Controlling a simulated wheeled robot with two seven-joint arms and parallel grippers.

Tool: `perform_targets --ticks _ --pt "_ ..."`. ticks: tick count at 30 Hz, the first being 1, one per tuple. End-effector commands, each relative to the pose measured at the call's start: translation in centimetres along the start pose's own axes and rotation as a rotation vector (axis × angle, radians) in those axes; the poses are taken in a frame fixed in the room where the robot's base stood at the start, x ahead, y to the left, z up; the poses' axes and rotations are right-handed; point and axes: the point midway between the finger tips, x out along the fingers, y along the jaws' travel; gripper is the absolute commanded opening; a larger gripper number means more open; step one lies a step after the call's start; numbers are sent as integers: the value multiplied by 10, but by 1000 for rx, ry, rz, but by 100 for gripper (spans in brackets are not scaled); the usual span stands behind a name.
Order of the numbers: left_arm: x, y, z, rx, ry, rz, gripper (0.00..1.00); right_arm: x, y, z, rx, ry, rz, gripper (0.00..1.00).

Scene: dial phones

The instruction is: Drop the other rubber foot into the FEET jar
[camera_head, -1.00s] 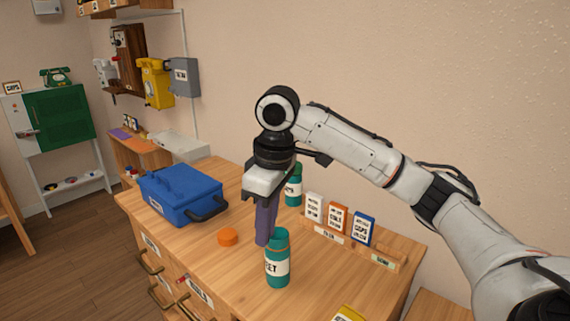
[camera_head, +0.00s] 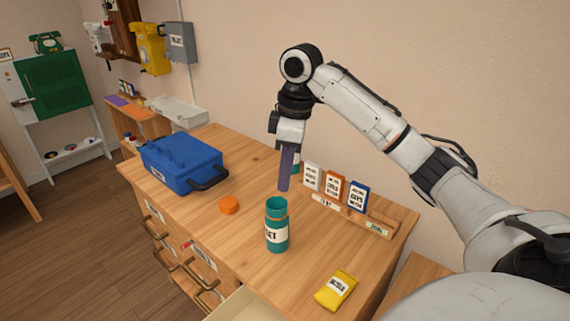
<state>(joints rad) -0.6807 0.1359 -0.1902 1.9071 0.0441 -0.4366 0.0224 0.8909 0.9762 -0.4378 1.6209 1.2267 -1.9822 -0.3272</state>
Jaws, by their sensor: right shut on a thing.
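The teal FEET jar (camera_head: 277,237) stands upright on the wooden bench top, its mouth open and only the end of its label readable. An orange lid (camera_head: 229,205) lies on the bench to its left. My right gripper (camera_head: 285,188) points down with its long purple fingers together. Its tips show just above and behind the jar's mouth in the picture, apart from it. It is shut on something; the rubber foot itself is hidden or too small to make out. My left gripper is out of view.
A second teal jar (camera_head: 296,163) stands partly hidden behind my right gripper. A rack (camera_head: 355,216) with white, orange and blue cards is at the back right. A blue toolbox (camera_head: 182,163) is at the left, a yellow packet (camera_head: 337,290) at the front right. A drawer (camera_head: 246,306) stands open in front.

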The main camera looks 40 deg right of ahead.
Motion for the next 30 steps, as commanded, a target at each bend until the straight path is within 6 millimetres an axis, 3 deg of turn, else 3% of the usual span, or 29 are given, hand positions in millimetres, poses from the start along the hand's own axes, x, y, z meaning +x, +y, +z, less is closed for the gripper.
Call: perform_targets --ticks 9,10,14,23,30 --pt "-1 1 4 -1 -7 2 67 3 0 0 0 2 0 0" --pt "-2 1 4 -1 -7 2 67 3 0 0 0 2 0 17" --pt "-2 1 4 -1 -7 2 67 3 0 0 0 2 0 37" --pt "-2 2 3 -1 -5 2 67 1 0 0 0 2 1 37" --pt "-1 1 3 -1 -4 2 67 -28 1 0 2 5 4 37"
